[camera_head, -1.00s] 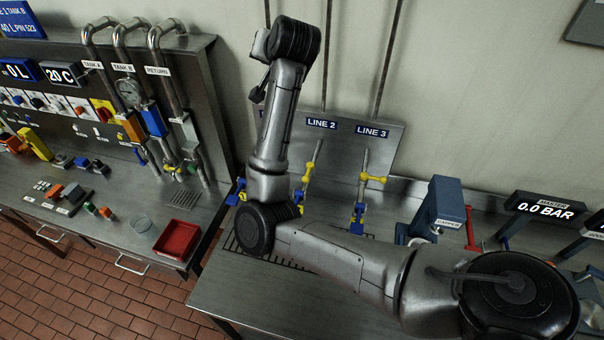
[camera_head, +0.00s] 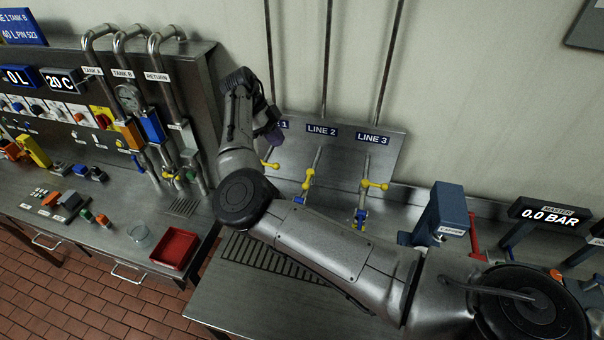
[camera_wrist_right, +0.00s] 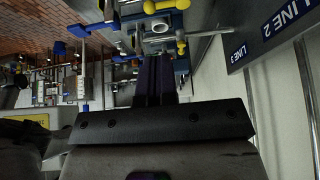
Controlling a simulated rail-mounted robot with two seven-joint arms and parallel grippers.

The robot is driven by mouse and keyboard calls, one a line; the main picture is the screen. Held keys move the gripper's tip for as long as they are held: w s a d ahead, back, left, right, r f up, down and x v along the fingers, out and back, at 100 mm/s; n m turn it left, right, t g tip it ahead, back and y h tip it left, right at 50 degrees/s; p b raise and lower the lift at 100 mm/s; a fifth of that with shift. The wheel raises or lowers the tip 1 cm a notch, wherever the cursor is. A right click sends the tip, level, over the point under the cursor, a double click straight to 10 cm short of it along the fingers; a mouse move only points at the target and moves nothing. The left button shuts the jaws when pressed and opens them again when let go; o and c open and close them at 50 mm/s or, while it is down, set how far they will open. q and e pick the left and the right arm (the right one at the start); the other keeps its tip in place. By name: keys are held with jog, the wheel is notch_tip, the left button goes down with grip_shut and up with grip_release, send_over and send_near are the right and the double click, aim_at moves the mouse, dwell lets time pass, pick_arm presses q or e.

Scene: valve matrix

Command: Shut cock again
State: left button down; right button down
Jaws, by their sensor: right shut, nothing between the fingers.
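Yellow-handled cocks sit on the pipes below the line labels. The LINE 1 cock (camera_head: 270,164) is partly hidden by my right arm. The LINE 2 cock (camera_head: 308,179) and LINE 3 cock (camera_head: 374,185) are in plain view, with blue parts below them. My right gripper (camera_head: 272,135) is above the LINE 1 cock and partly covers that label. In the right wrist view its dark fingers (camera_wrist_right: 157,75) are together with nothing between them. A yellow-handled cock (camera_wrist_right: 166,6) appears beyond the fingertips there; contact is not visible. My left gripper is not in view.
The label panel (camera_head: 345,150) stands against the wall. A blue press-like device (camera_head: 447,212) and a 0.0 BAR display (camera_head: 549,212) stand right. The front bench is mostly clear.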

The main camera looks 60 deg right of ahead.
dwell(0.4)
jog(key=p, duration=0.4)
send_near(307, 180)
jog(key=x, duration=0.5)
jog(key=shift+a+f, duration=0.1)
jog(key=shift+x, duration=0.95)
